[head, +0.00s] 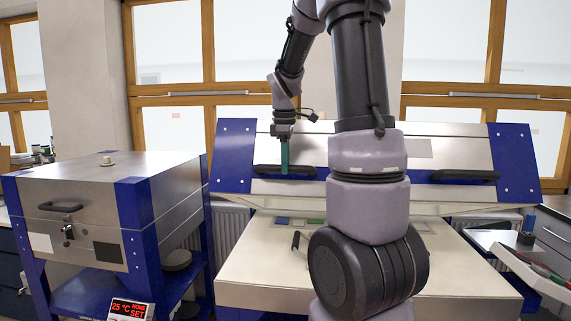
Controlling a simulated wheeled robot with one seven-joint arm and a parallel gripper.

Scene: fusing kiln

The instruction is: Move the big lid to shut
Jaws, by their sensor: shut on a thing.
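The big lid (410,178) is a wide silver panel with blue ends and two black handles. It stands raised and tilted above the pale kiln bed (254,262), with a gap along its front edge. My gripper (284,168) comes down from above onto the lid's left handle (262,171) and is shut on it. The right handle (463,176) is free. My arm hides the middle of the lid and part of the bed.
A smaller silver and blue kiln (105,210) stands at the left with its lid down. A red display (131,308) is in front of it. Several coloured pieces and a dark handle (296,240) show by the bed. A tray (535,268) with tools is at the right.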

